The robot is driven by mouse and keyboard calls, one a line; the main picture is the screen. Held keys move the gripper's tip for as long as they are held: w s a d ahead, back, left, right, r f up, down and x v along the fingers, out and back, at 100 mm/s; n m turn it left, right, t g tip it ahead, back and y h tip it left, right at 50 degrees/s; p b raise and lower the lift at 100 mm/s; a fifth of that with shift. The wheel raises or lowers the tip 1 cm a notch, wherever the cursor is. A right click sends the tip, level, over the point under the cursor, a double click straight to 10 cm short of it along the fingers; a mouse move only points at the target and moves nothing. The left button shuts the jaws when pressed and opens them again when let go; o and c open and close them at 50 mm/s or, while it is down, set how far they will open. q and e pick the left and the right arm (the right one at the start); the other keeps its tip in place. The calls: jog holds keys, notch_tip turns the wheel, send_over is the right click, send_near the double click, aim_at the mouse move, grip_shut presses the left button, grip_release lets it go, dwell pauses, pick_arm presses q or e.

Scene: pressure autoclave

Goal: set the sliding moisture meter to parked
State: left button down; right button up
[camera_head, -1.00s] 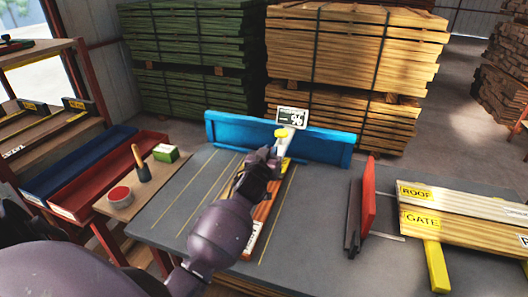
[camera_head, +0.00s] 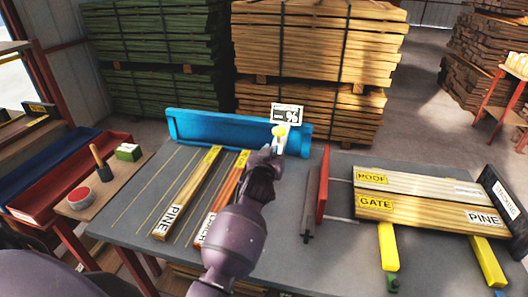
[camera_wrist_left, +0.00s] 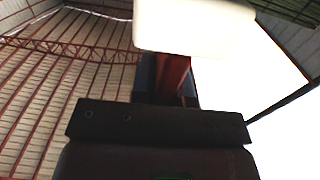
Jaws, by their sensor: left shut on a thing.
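The moisture meter (camera_head: 281,135) shows in the head view as a white body with a yellow knob, under a small display with a percent sign (camera_head: 287,114). It stands at the right part of the blue fence (camera_head: 230,131) along the back of the table. My left gripper (camera_head: 270,153) is shut on the meter's near side; the fingers are mostly hidden behind my own wrist. In the left wrist view a large white block (camera_wrist_left: 195,28), apparently part of the meter, fills the top. My right gripper is not in view.
Boards marked PINE (camera_head: 187,193) and a reddish one (camera_head: 222,196) lie left of my arm on the grey table (camera_head: 140,222). A red upright plate (camera_head: 323,184) stands close at right. Further right, boards marked ROOF and GATE (camera_head: 420,209) rest on yellow supports.

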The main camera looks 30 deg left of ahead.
pick_arm(q)
jog(key=shift+w+d, duration=0.15)
jog(key=shift+d, duration=0.35)
jog(key=c, duration=1.1)
grip_release()
jog(key=shift+w+d, duration=0.1)
jog(key=shift+d, duration=0.1)
jog(key=shift+a, duration=0.15)
jog(key=v, duration=1.1)
jog(key=shift+r, duration=0.1)
